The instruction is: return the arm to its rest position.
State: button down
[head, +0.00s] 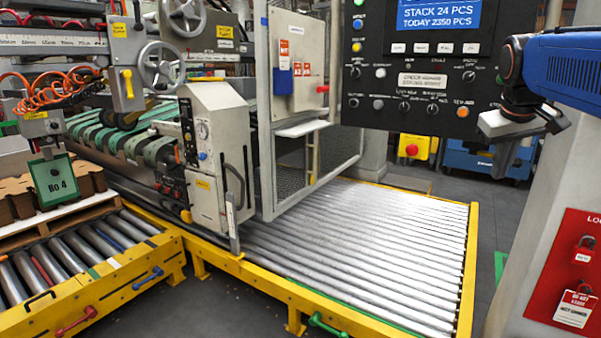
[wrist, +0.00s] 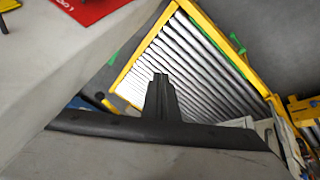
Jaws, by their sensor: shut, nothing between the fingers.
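My blue arm (head: 575,70) reaches in from the upper right of the head view, beside the dark control panel. My gripper (head: 499,172) hangs at its end, pointing down, in front of the blue equipment behind the cell. In the wrist view my gripper (wrist: 160,78) shows its two dark fingers pressed together, with nothing between them. The fingers stand in front of the roller bed and are apart from it. No object is held.
A control panel (head: 420,75) with buttons and a screen is left of my arm. A pale column with a red lockout board (head: 566,268) is close on the right. The empty roller conveyor (head: 370,235) has a yellow frame. A stacker machine (head: 215,150) stands left.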

jog(key=s+a+f+y, duration=0.1)
jog(key=s+a+f, duration=0.7)
jog(key=s+f, duration=0.3)
jog(key=s+a+f+y, duration=0.2)
jog(key=s+a+f, duration=0.7)
jog(key=f, duration=0.6)
jog(key=shift+s+a+f+n, duration=0.3)
jog(key=shift+s+f, duration=0.1)
jog(key=shift+s, duration=0.75)
